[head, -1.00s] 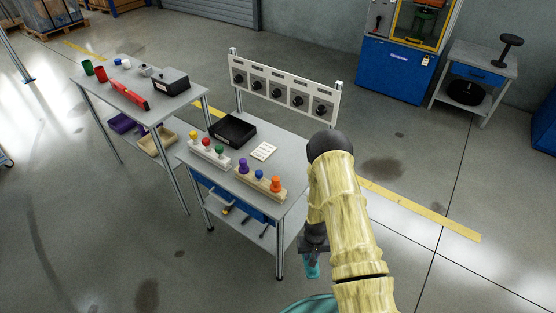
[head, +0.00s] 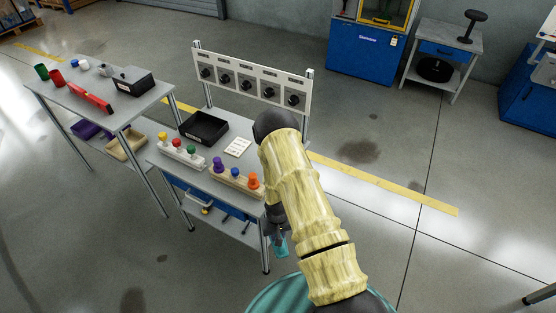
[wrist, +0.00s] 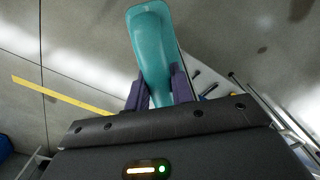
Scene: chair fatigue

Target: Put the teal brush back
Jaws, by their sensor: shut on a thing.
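The teal brush (wrist: 150,45) is between the two dark fingers of my gripper (wrist: 158,90) in the wrist view, and the gripper is shut on it. In the head view my gripper (head: 278,232) hangs low beside the right front corner of the near workbench (head: 185,152). A small part of the teal brush (head: 281,249) shows below it. The fingers are hard to make out there, and my arm hides part of the bench's right side.
The bench holds a black tray (head: 204,129), a white card (head: 238,147) and wooden blocks with coloured knobs (head: 236,179). A panel of dials (head: 250,81) stands behind. A second table (head: 90,110) is at left. Open floor lies to the right.

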